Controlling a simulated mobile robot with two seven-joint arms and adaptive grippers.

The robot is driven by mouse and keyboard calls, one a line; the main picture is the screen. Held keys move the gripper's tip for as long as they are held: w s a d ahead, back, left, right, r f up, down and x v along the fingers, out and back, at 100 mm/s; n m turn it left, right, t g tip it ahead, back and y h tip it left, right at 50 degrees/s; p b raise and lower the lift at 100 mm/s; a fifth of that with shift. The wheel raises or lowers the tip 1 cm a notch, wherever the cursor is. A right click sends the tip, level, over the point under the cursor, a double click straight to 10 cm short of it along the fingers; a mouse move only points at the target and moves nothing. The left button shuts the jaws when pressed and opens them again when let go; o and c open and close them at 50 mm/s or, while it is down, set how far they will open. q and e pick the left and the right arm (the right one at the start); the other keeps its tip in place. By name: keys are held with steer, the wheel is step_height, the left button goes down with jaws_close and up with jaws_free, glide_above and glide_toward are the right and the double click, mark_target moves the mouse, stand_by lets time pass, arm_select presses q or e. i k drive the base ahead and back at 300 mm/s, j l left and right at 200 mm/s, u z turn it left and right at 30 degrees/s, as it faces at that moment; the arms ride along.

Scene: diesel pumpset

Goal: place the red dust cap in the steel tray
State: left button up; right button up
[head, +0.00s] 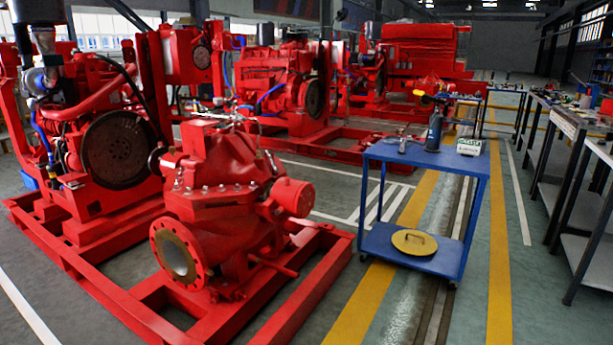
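I cannot pick out the red dust cap with certainty, because the machines around it are the same red. I cannot make out a steel tray on the blue trolley (375,152) or on the benches at the right. A large red pump (222,190) stands in the foreground on its red base frame, with an open round flange (178,254) facing me. Neither of my grippers is in view.
The trolley carries a small grey item (403,146), a dark bottle (434,132) and a white box (468,146). A yellow disc (414,242) lies on its lower shelf. Cluttered benches (567,122) line the right. The floor (525,270) between the trolley and benches is clear.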

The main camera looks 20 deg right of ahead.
mark_target(396, 144)
steer(key=i+l+z, duration=0.15)
steer(key=i+l, duration=0.25)
steer(key=l, duration=0.2)
steer(key=i+l+z, duration=0.2)
steer(key=i+l, duration=0.2)
steer(key=l, duration=0.15)
steer(key=i+l+u, duration=0.1)
steer(key=u, duration=0.3)
steer(key=l+u, duration=0.4)
steer(key=i+l+u, duration=0.1)
steer(key=u, duration=0.3)
steer(key=l+u, duration=0.2)
steer(key=l, duration=0.4)
steer(key=k+l+u, duration=0.2)
steer(key=l, duration=0.4)
steer(key=i, duration=0.1)
